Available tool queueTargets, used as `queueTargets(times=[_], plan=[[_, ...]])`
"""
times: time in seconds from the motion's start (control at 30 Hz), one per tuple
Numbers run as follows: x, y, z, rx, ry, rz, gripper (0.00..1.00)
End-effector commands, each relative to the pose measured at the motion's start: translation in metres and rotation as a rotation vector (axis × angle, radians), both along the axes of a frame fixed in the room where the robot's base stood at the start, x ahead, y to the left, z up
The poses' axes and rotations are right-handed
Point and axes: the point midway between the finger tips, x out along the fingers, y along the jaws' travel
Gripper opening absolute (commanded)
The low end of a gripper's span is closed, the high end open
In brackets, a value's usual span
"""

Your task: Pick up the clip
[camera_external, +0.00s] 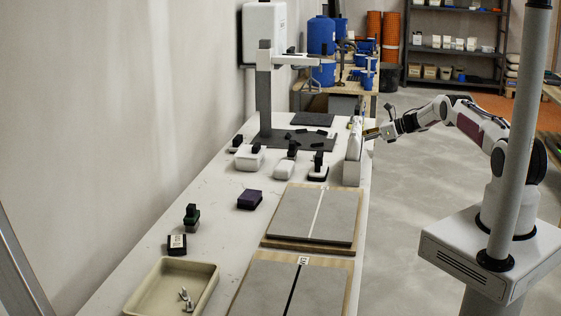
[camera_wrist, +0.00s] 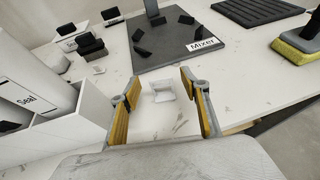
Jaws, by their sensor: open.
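A small white angular piece that looks like the clip (camera_wrist: 163,91) lies on the white table in the wrist view. It shows between and beyond the two yellow-padded fingers of my gripper (camera_wrist: 159,80), which are spread apart with nothing held. Whether the fingers are level with the clip or above it is hard to tell. In the external view my gripper (camera_external: 371,133) is at the right edge of the table, beside a white holder (camera_external: 353,168). The clip is not visible there.
The holder with "Seal" tubes (camera_wrist: 60,138) stands close left of my gripper. Beyond lies the dark "Mixer" mat (camera_wrist: 205,62) with black pieces. Another small white piece (camera_wrist: 98,70) lies left. A beige tray (camera_external: 150,297) with small metallic pieces is at the near end.

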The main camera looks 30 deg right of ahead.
Motion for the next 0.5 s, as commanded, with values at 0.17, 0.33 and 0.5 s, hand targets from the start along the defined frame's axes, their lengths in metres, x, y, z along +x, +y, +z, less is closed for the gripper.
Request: queueTargets(times=[0.17,0.33,0.5], plan=[[0.0000,0.0000,0.0001,0.000,0.000,0.000,0.35],[-0.0001,-0.0001,0.0000,0.000,0.000,0.000,0.17],[-0.0001,-0.0001,0.0000,0.000,0.000,0.000,0.17]])
